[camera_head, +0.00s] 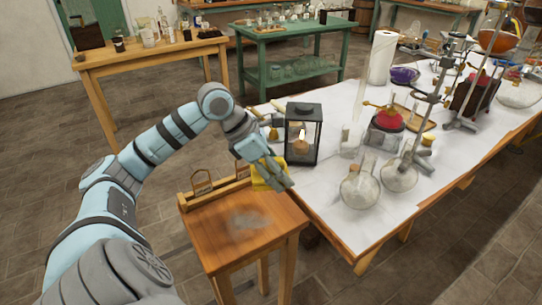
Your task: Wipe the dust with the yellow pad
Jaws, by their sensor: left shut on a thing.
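The yellow pad (264,174) is in my left gripper (276,181), which is shut on it. The gripper hides part of the pad. It is over the back right part of a small wooden table (213,232). A pale grey patch of dust (246,220) lies on the tabletop, in front of and to the left of the gripper. I cannot tell whether the pad touches the wood. My right gripper is not in view.
A wooden rack (211,189) runs along the small table's back edge. A black lantern (303,134) stands close to the gripper on the white-covered table (318,193). Glass flasks (360,188) stand farther right. The small table's front is clear.

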